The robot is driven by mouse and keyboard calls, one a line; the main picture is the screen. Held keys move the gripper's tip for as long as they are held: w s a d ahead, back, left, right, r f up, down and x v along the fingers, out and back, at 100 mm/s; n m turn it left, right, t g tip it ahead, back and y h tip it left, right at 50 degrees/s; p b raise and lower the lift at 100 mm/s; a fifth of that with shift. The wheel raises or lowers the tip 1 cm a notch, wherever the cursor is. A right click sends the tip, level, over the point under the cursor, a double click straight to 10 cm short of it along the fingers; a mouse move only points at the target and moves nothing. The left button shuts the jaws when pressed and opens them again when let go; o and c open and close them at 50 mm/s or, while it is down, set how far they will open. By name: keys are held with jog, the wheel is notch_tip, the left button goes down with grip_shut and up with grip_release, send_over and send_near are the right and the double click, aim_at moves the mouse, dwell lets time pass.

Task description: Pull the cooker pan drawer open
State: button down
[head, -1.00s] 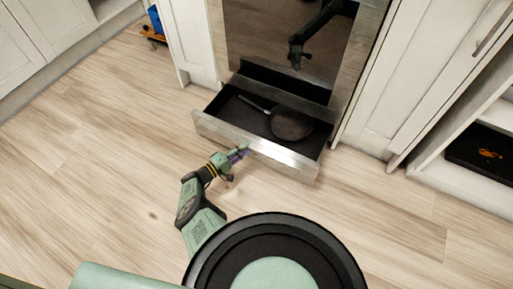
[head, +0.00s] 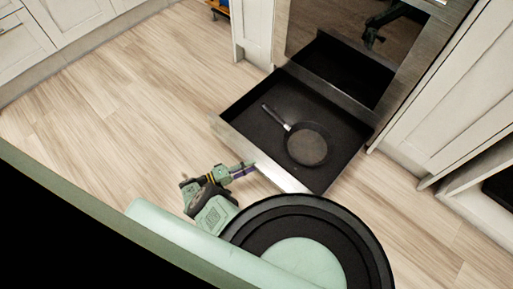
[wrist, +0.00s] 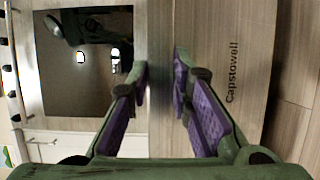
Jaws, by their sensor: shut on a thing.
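The cooker pan drawer stands well open in the head view, its steel front (head: 262,158) pulled out from under the oven. A dark frying pan (head: 307,146) with a grey handle lies flat on the drawer's black floor. My gripper (head: 252,167) is at the top edge of the drawer front, near its middle. In the wrist view, my gripper's purple-padded fingers (wrist: 161,75) stand either side of the steel front's edge (wrist: 160,40) and are shut on it. The exact contact at the fingertips is hard to see.
The dark oven door (head: 345,30) is above and behind the drawer. White cabinets stand left (head: 252,30) and right (head: 440,90) of it. An open shelf (head: 485,185) is at the far right. Wooden floor (head: 130,100) lies clear to the left. My base is close in front of the drawer.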

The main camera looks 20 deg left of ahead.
jog(key=shift+s+a+f, duration=0.25)
jog(key=shift+s, duration=0.35)
jog(key=c, duration=1.6)
grip_release()
jog(key=shift+c, duration=0.2)
jog(key=shift+o, duration=0.6)
jog(key=shift+r, duration=0.15)
jog(key=shift+d, duration=0.15)
